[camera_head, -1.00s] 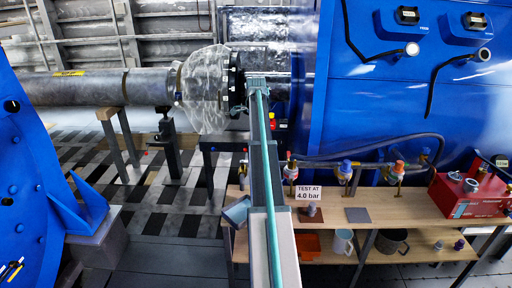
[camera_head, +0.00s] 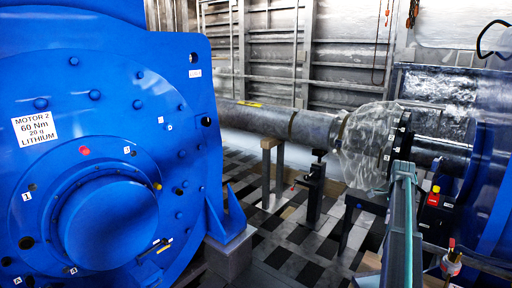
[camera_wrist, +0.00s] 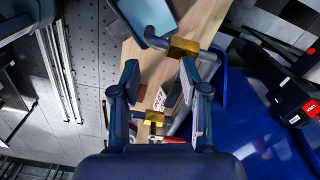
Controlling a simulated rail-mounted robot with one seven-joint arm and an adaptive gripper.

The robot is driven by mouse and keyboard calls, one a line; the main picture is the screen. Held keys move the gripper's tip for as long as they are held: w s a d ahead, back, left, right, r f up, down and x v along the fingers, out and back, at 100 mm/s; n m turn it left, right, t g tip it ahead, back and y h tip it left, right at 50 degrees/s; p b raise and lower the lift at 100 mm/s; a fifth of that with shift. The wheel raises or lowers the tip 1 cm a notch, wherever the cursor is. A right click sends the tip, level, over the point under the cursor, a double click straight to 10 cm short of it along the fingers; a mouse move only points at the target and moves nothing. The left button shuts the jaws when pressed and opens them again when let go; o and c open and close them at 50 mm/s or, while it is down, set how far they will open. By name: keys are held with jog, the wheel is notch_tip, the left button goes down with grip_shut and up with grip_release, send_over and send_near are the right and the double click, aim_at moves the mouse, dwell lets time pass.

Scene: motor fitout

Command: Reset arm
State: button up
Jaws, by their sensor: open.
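My gripper (camera_wrist: 159,70) is open in the wrist view, its two fingers spread apart with nothing held between them. Below and between the fingers lie a wooden bench top (camera_wrist: 205,20), brass fittings (camera_wrist: 184,47) and a small white sign (camera_wrist: 163,98), all apart from the fingers as far as I can tell. In the head view my arm (camera_head: 403,215) reaches up from the lower right toward the pipe; its gripper end is not clear there.
A large blue motor housing (camera_head: 100,120) labelled Motor 2 fills the left. A grey pipe (camera_head: 265,118) on stands runs to a clear wrapped joint (camera_head: 370,145). A blue-grey tray (camera_wrist: 165,12) lies on the bench. Patterned floor (camera_head: 290,235) lies between.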

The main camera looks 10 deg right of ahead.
jog(key=a+f+n, duration=0.5)
jog(key=a+f, duration=0.4)
jog(key=a, duration=0.4)
jog(key=a+f+n, duration=0.5)
jog(key=a+f, duration=0.4)
jog(key=a, duration=0.3)
jog(key=s+a+f+n, duration=0.4)
jog(key=s+a+n, duration=0.15)
jog(key=a, duration=0.25)
jog(key=s+a+f+n, duration=0.4)
jog(key=s+a+f, duration=0.15)
jog(key=a, duration=0.35)
jog(key=s+a+f+n, duration=0.3)
jog(key=s+a+n, duration=0.25)
jog(key=a, duration=0.25)
jog(key=s+f+g, duration=0.3)
jog(key=s+f, duration=0.6)
jog(key=s, duration=0.5)
jog(key=s+f+g, duration=0.3)
jog(key=s+f, duration=0.6)
jog(key=s, duration=0.5)
jog(key=shift+s+d+f+m+g, duration=0.25)
jog(key=shift+s+f+m+g, duration=0.05)
jog(key=shift+s+g, duration=0.1)
